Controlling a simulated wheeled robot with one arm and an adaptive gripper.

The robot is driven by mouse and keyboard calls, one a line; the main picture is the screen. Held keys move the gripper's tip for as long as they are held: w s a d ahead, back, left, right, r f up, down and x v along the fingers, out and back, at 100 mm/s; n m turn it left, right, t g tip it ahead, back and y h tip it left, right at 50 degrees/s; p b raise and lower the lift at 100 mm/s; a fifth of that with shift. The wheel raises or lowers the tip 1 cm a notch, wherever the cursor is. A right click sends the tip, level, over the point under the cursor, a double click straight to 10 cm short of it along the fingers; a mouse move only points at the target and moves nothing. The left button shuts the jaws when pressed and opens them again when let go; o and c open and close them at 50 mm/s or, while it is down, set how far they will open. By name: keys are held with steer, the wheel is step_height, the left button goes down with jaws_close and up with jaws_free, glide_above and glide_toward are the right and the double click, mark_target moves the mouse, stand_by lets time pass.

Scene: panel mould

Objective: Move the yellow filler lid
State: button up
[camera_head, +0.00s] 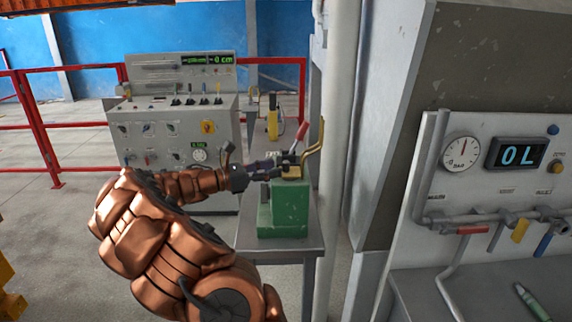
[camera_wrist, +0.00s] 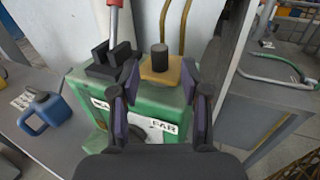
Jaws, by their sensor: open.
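In the head view my gripper (camera_head: 275,168) reaches the top of the green box (camera_head: 283,212), and the lid (camera_head: 291,170) is partly hidden there.
A red-handled lever (camera_wrist: 113,20) stands left of the lid, with brass pipes (camera_wrist: 184,25) behind. A blue jug (camera_wrist: 46,112) is on the grey table at left. In the head view, a control console (camera_head: 180,130) stands left and a gauge panel (camera_head: 500,180) right.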

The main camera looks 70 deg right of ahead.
mark_target(286, 171)
steer(key=shift+p+x, duration=0.6)
steer(key=shift+x, duration=2)
jaws_close()
